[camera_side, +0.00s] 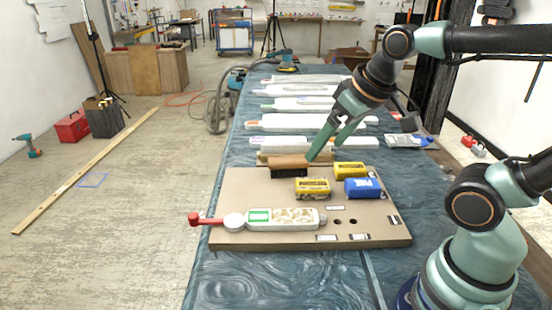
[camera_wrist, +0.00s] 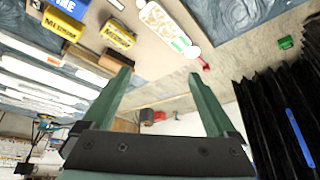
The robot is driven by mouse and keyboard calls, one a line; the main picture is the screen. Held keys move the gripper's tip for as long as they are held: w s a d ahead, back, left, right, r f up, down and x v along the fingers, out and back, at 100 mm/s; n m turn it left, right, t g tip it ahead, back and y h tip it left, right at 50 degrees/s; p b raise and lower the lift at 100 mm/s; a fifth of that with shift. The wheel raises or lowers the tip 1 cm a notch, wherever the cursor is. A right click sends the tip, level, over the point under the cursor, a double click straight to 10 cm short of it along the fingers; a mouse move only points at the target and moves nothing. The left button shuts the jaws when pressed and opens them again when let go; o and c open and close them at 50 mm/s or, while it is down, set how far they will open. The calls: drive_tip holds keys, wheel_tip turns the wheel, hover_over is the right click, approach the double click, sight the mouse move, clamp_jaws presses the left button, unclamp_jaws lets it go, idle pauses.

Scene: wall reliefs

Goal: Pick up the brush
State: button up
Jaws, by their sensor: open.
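The brush (camera_side: 287,166) has a brown wooden back and dark bristles. It lies near the back edge of a tan board (camera_side: 235,185) in the side view. In the wrist view the brush (camera_wrist: 118,60) shows at upper left, partly hidden behind the left finger's tip. My gripper (camera_side: 322,152) is above the board, just right of the brush, pointing down and left. In the wrist view my gripper (camera_wrist: 159,74) has its fingers spread wide with nothing between them. Whether a finger touches the brush I cannot tell.
Two yellow boxes (camera_side: 312,188) (camera_side: 350,169) and a blue box (camera_side: 362,188) stand right of the brush. Several long white pieces (camera_side: 300,122) lie behind. The board's left side is bare.

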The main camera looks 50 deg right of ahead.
drive_tip(key=w+d+r+m+g, duration=0.2)
drive_tip(key=w+d+m, duration=0.1)
drive_tip(key=w+m, duration=0.4)
drive_tip(key=m+g, duration=0.4)
drive_tip(key=m, duration=1.4)
hover_over(289, 159)
drive_tip(key=f, duration=1.6)
drive_tip(key=shift+s+a+f, duration=0.1)
drive_tip(key=shift+s+f, duration=0.2)
drive_tip(key=shift+f, duration=0.1)
drive_tip(key=shift+w+f, duration=0.2)
drive_tip(key=shift+f, duration=2.55)
clamp_jaws()
